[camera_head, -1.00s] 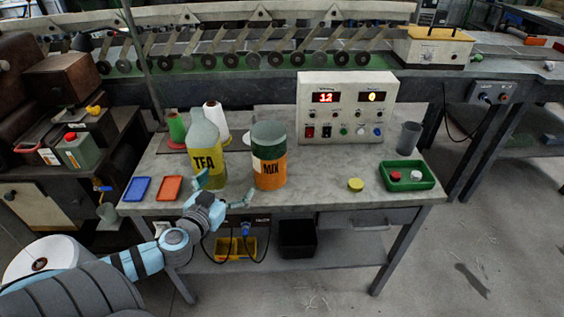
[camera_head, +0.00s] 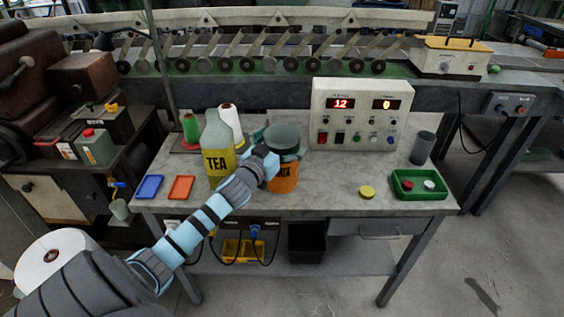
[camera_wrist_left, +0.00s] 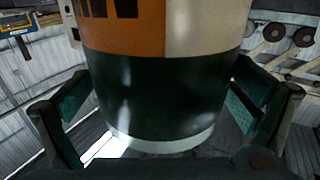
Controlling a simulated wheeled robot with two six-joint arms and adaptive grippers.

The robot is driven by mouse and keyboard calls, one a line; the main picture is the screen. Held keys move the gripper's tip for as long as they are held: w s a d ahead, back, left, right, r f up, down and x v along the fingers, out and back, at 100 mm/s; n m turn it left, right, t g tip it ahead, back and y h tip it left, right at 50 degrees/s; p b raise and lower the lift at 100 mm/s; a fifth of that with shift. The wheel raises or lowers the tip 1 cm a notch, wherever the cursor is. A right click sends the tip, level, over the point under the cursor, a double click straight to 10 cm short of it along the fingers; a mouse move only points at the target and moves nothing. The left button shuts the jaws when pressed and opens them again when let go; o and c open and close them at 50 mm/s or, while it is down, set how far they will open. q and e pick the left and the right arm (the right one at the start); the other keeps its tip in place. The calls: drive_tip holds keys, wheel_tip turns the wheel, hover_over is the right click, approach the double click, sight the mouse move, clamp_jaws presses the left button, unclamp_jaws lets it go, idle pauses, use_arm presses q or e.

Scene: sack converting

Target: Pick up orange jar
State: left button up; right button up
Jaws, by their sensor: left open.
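The orange jar (camera_head: 284,182), marked MIX, stands on the grey workbench (camera_head: 330,190). It has an orange lower body and a dark green upper part. My left gripper (camera_head: 279,146) is at the jar's upper part, hiding some of it and its label. In the left wrist view the jar (camera_wrist_left: 160,95) appears upside down and fills the middle. The open left fingers (camera_wrist_left: 160,108) stand on either side of its green part, with a visible gap at least on the left. My right gripper is not in view.
A yellow TEA bottle (camera_head: 218,160) stands close left of the jar. A control box (camera_head: 357,115) is behind right. A green tray (camera_head: 419,195), yellow lid (camera_head: 367,192) and grey cup (camera_head: 422,148) are to the right. Blue (camera_head: 149,187) and orange (camera_head: 181,188) trays lie left.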

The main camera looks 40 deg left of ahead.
use_arm(q)
drive_tip(key=c, duration=1.7)
drive_tip(key=shift+c, duration=0.5)
drive_tip(key=shift+r, duration=0.15)
